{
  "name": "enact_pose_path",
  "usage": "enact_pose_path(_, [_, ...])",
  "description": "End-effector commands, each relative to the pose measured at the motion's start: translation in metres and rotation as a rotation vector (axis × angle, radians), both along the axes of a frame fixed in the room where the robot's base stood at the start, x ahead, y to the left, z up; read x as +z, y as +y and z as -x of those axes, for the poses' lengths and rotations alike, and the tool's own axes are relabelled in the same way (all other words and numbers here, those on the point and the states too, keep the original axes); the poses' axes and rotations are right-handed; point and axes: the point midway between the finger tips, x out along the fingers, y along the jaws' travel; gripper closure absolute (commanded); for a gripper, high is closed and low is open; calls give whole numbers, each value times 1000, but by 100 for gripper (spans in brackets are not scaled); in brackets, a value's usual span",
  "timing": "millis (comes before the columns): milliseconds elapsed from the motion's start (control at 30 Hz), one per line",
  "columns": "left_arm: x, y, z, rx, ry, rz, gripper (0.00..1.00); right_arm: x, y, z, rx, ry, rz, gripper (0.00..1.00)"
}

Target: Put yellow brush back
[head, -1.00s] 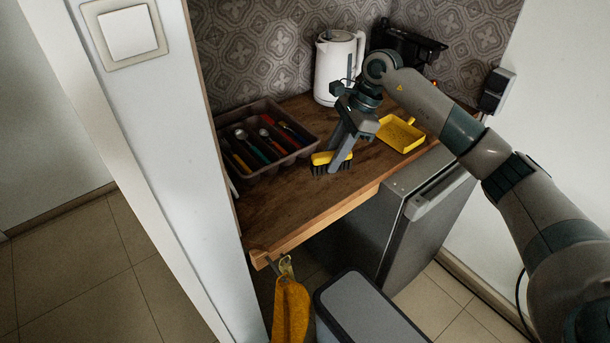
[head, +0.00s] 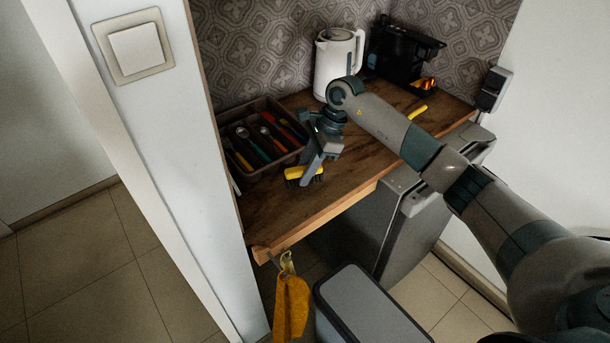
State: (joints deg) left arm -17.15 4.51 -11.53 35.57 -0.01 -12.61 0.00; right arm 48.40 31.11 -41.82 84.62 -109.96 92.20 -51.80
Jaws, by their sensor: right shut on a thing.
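The yellow brush (head: 292,173) with dark bristles is low over the wooden counter, near its front edge and just right of the cutlery tray. My right gripper (head: 308,178) comes from above and is shut on the brush; its fingers cover the brush's middle. Whether the bristles touch the counter is hard to tell. The yellow dustpan's handle (head: 417,112) shows behind my right arm; the pan itself is hidden by the arm. My left gripper is not in view.
A dark cutlery tray (head: 283,160) with several utensils lies at the counter's left. A white kettle (head: 335,65) and a black coffee machine (head: 402,52) stand at the back. A small fridge (head: 375,225), a bin (head: 365,305) and a hanging yellow cloth (head: 291,305) are below.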

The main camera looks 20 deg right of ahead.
Motion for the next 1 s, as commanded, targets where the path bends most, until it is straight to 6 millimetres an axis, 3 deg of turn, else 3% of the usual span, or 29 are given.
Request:
enact_pose_path(200, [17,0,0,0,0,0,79,-22,1,1,1,2,-2,98])
enact_pose_path(700, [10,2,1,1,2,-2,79,-31,0,0,1,0,-1,98])
enact_pose_path(733, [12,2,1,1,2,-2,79,-30,0,0,1,0,-1,70])
enact_pose_path(767, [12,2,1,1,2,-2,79,-30,0,0,1,0,-1,62])
enact_pose_path(800, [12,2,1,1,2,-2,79,-30,0,0,1,0,-1,58])
enact_pose_path(1000, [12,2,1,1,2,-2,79,-30,0,0,1,0,-1,58])
